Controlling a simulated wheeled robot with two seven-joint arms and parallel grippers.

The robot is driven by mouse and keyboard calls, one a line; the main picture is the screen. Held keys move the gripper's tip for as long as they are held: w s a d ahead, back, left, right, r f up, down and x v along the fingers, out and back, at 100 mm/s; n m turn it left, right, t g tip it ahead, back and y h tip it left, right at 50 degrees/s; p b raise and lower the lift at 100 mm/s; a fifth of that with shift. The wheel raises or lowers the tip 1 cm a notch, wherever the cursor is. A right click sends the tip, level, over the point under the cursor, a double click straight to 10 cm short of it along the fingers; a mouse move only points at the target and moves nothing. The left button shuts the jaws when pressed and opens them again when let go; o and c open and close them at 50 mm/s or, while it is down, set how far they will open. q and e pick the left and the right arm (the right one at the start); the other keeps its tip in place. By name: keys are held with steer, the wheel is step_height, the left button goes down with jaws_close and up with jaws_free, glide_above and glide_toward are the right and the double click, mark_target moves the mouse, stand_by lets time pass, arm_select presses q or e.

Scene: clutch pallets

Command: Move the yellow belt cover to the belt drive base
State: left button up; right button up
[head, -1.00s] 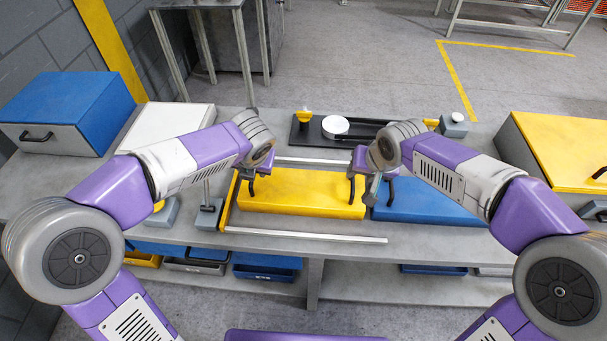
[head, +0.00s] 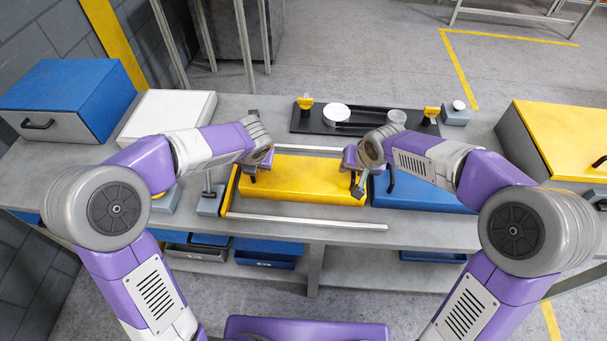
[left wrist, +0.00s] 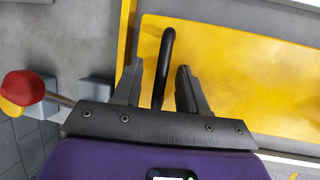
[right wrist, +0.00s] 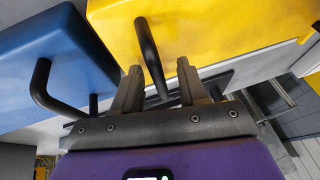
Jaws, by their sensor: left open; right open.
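The yellow belt cover (head: 305,182) lies flat on the workbench between two metal rails. A black handle stands at each end of it. My left gripper (head: 254,176) is at the cover's left end; in the left wrist view my left gripper (left wrist: 157,78) is open with the left handle (left wrist: 164,60) between its fingers. My right gripper (head: 358,188) is at the right end; in the right wrist view my right gripper (right wrist: 158,82) is open with the right handle (right wrist: 150,55) between its fingers. The belt drive base (head: 365,127), a black plate with round pulleys and yellow clamps, lies behind.
A blue cover (head: 425,192) with black handles lies right beside the yellow one. A blue box (head: 75,95) and a white block (head: 168,112) stand at left. A yellow-topped box (head: 565,135) stands at right. A red-knobbed lever (left wrist: 22,88) is near my left gripper.

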arm_select(q)
jaws_close()
arm_select(e)
jaws_close()
stand_by(1.3)
